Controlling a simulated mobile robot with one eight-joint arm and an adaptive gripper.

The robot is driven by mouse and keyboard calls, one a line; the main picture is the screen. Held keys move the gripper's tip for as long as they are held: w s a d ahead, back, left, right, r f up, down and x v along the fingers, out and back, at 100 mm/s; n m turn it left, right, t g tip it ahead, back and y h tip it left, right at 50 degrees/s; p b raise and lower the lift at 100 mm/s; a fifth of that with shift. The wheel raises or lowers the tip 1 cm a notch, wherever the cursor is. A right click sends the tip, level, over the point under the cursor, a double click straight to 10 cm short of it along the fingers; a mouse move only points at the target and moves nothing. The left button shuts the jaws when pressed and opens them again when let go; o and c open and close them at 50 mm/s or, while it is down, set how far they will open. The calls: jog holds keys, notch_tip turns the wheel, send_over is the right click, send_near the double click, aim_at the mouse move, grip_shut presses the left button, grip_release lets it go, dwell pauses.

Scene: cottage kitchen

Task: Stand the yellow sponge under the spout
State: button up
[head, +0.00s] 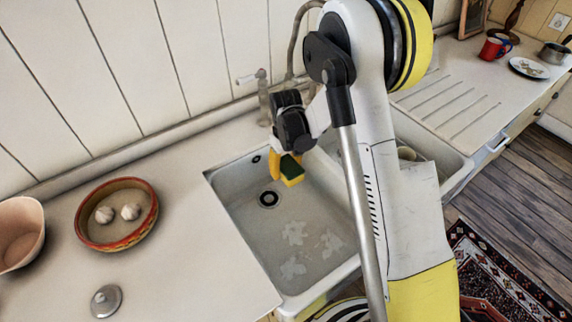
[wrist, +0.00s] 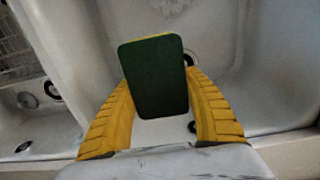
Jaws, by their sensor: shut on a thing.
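The yellow sponge (head: 292,173) has a dark green scouring face. My gripper (head: 283,165) is shut on it, over the left basin of the white sink (head: 240,235). In the wrist view the green face of the sponge (wrist: 153,77) shows between the two yellow fingers (wrist: 160,115) of my gripper. The tap (head: 264,100) stands behind the sink, its curved spout (head: 296,40) rising behind my arm. My arm hides part of the tap. I cannot tell how high the sponge is above the basin floor.
The left basin has a drain (head: 268,199) and pale patches on its floor. Left of it, a bowl with two garlic bulbs (head: 117,214), a pink bowl (head: 20,233) and a metal lid (head: 106,301) lie on the counter. A right basin (head: 440,158) holds a pale object.

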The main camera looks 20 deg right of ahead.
notch_tip(320, 180, down, 15)
jog(key=b, duration=0.9)
jog(key=o, duration=0.8)
notch_tip(320, 180, up, 13)
jog(key=shift+s+f, duration=0.1)
jog(key=shift+f, duration=0.05)
notch_tip(320, 180, up, 8)
jog(key=t, duration=0.2)
send_over(286, 199)
jog(key=s, duration=0.4)
jog(key=shift+w+d+m, duration=0.1)
jog(key=shift+m, duration=0.3)
jog(key=s+r+m+t, duration=0.1)
jog(key=s+r, duration=0.2)
jog(key=s, duration=0.3)
jog(key=s+r+m+t, duration=0.1)
jog(key=s+r+t, duration=0.1)
jog(key=s, duration=0.4)
jog(key=s+r+t, duration=0.2)
jog(key=s+r, duration=0.3)
jog(key=s, duration=0.1)
jog(key=shift+s+d+m, duration=0.25)
jog(key=shift+d+m, duration=0.05)
jog(key=shift+m, duration=0.1)
